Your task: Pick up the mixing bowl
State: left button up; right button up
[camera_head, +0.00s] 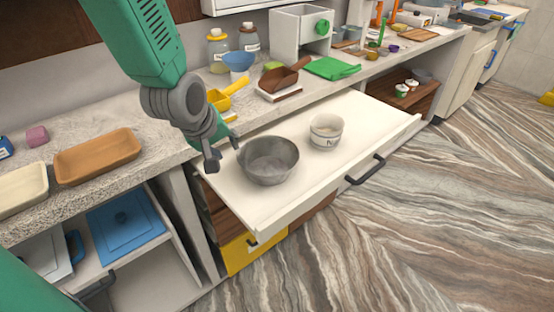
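The mixing bowl (268,165) is a grey, round, wide-mouthed bowl. It stands upright on the white pulled-out drawer surface (237,195), near its left end, and looks empty. My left gripper (223,152) hangs just left of the bowl's rim, pointing down. Its two dark fingers are apart with nothing between them. I cannot tell whether the nearer finger touches the rim. My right gripper is not in view.
A white labelled tub (326,133) stands right of the bowl. Behind, the counter holds a brown scoop (285,77), a yellow scoop (228,94), a blue bowl (239,61) and jars. A wooden tray (98,156) lies left. The drawer's right part is clear.

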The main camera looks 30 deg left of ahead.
aim_at(243, 165)
pick_arm(q)
jog(key=x, duration=0.5)
jog(key=shift+w+d+f+b, duration=0.1)
jog(key=shift+d+f+b, duration=0.1)
jog(key=shift+b, duration=0.1)
jog(key=shift+w+d+f, duration=0.2)
jog(key=shift+w+d, duration=0.05)
jog(key=shift+d, duration=0.1)
jog(key=shift+w+f, duration=0.1)
jog(key=shift+f, duration=0.2)
jog(key=x, duration=0.4)
jog(key=shift+a+b, duration=0.25)
jog(key=shift+b, duration=0.1)
jog(key=shift+w+a+f, duration=0.1)
jog(key=shift+a+f, duration=0.05)
jog(key=shift+f, duration=0.2)
jog(key=shift+a, duration=0.2)
jog(key=shift+d+r, duration=0.1)
jog(key=shift+d, duration=0.15)
grip_shut()
jog(key=shift+d, duration=0.25)
